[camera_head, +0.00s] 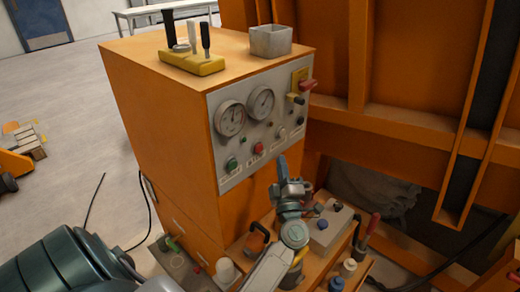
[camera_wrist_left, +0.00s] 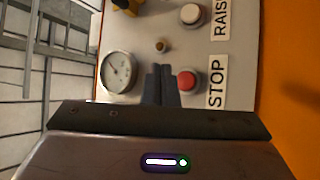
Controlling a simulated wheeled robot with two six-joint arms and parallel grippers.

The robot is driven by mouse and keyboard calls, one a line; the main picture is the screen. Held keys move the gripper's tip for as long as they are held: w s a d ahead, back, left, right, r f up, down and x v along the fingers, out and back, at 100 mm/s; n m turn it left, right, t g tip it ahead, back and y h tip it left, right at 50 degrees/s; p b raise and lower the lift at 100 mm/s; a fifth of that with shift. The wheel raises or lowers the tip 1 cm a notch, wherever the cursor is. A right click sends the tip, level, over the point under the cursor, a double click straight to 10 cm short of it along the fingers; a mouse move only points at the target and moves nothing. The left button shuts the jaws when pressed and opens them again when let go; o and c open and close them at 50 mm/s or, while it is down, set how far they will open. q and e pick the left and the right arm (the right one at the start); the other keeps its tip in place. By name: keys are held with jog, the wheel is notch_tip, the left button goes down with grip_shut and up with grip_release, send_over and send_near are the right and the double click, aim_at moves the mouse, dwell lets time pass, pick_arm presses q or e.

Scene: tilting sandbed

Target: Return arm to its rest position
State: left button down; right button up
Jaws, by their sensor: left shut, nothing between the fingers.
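My left gripper (camera_head: 282,164) is in front of the orange control cabinet (camera_head: 160,130), just below its grey panel (camera_head: 213,110) in the head view. Its narrow fingers are shut with nothing between them. In the left wrist view the shut fingers (camera_wrist_left: 162,78) point at the panel, beside the red STOP button (camera_wrist_left: 187,82). The fingers appear apart from the button, though the exact gap is hard to tell. The red button also shows in the head view (camera_head: 259,148), uncovered. My right gripper is not in view.
The panel carries gauges (camera_head: 230,118), a green button (camera_head: 232,164) and a red-handled switch (camera_head: 306,86). Levers (camera_head: 205,40) and a grey box (camera_head: 270,41) stand on top. A low shelf with a grey box (camera_head: 328,228) and bottles (camera_head: 348,267) is close below the gripper. Orange beams (camera_head: 385,125) stand right.

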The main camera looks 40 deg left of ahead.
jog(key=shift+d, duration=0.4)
